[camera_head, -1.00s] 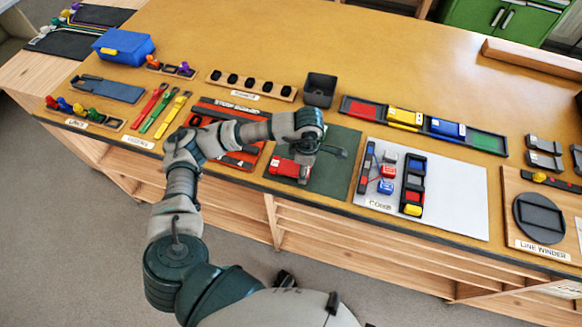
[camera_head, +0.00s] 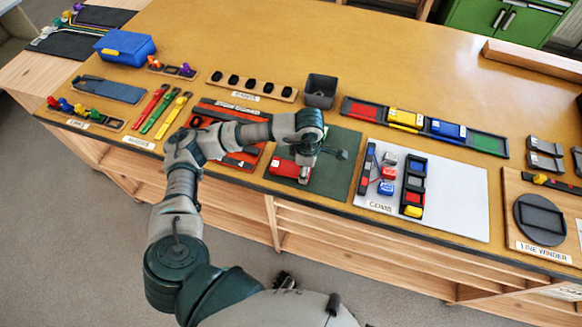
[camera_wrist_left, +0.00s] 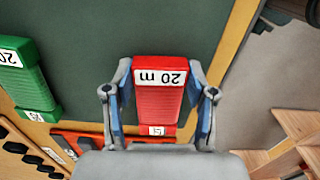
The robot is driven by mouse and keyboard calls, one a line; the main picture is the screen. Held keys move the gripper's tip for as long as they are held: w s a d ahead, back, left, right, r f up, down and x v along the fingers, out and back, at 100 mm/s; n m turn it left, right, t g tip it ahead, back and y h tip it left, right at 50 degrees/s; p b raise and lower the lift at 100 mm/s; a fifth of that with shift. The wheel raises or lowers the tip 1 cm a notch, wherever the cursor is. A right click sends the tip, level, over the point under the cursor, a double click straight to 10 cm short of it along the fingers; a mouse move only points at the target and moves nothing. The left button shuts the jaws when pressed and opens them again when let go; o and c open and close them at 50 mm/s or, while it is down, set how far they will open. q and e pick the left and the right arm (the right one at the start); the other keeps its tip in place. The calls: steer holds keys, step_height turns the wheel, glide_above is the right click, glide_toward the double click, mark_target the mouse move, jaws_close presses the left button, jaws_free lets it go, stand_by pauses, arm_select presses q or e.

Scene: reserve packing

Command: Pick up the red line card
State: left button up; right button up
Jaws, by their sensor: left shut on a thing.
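The red line card (camera_wrist_left: 158,97) has a white "20 m" label and sits between the two fingers of my left gripper (camera_wrist_left: 160,102) in the left wrist view. The fingers touch its two sides, and the gripper is shut on it. In the head view the red line card (camera_head: 284,168) is partly hidden by my left gripper (camera_head: 304,168). It is over the dark green mat (camera_head: 335,180); I cannot tell whether it is lifted off. My right gripper is not in view.
A green card (camera_wrist_left: 25,75) lies beside the red one in the left wrist view. A red board (camera_head: 240,160) lies left of the mat, and a white sheet (camera_head: 455,200) lies to the right. A dark open box (camera_head: 320,90) stands behind. The table's front edge is close.

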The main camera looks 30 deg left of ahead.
arm_select(q)
steer(key=shift+r+p, duration=1.85)
steer(key=shift+r, duration=1.7)
